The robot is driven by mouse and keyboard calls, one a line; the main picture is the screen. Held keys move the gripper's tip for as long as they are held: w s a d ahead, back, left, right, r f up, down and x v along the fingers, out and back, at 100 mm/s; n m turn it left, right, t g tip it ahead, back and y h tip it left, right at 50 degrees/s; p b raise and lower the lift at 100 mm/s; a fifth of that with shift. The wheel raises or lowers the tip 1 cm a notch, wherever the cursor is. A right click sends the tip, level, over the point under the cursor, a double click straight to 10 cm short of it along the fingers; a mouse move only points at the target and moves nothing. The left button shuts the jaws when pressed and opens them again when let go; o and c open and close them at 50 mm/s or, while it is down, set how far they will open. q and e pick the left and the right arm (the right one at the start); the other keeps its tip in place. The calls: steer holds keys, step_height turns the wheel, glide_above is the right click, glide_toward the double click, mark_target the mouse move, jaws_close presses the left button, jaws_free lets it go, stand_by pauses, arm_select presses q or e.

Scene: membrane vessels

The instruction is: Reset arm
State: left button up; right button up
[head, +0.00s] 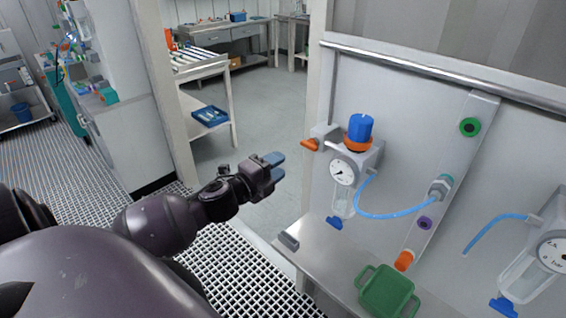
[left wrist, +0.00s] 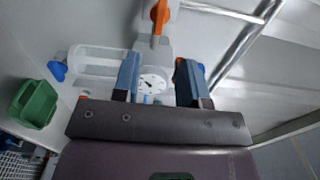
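My left gripper (head: 272,166) is at the middle of the head view, stretched out over the floor to the left of the wall panel. In the left wrist view, its two blue-grey fingers (left wrist: 158,82) are spread apart with nothing between them. Beyond the gap is a membrane vessel with a round white gauge (left wrist: 152,82) and an orange lever (left wrist: 159,14). In the head view this vessel, with its blue knob (head: 361,128) and gauge (head: 343,173), is mounted on the panel to the right of the gripper, apart from it. My right gripper does not show in either view.
A metal shelf (head: 325,262) below the vessel carries a green container (head: 387,291). A blue hose (head: 395,213) loops from the vessel to a panel port. A second vessel (head: 535,262) is at the far right. Grating and grey floor (head: 235,110) lie open behind the gripper.

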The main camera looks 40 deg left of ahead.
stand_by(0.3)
arm_select(q)
steer(key=s+d+f+n+g, duration=0.2)
steer(key=s+f+n, duration=0.3)
steer(key=f, duration=0.3)
steer(key=s+d+f+n+g+y+b, duration=0.1)
steer(key=s+d+f+n+g, duration=0.1)
steer(key=s+d+f+n, duration=0.3)
steer(key=s+d+f+n+g, duration=0.2)
steer(key=s+d+f+n, duration=0.2)
steer(key=s+f+n, duration=0.3)
step_height(320, 180, down, 6)
steer(key=shift+d+r+n+y, duration=0.1)
steer(key=shift+d+n+y, duration=0.15)
steer(key=shift+n+y, duration=0.25)
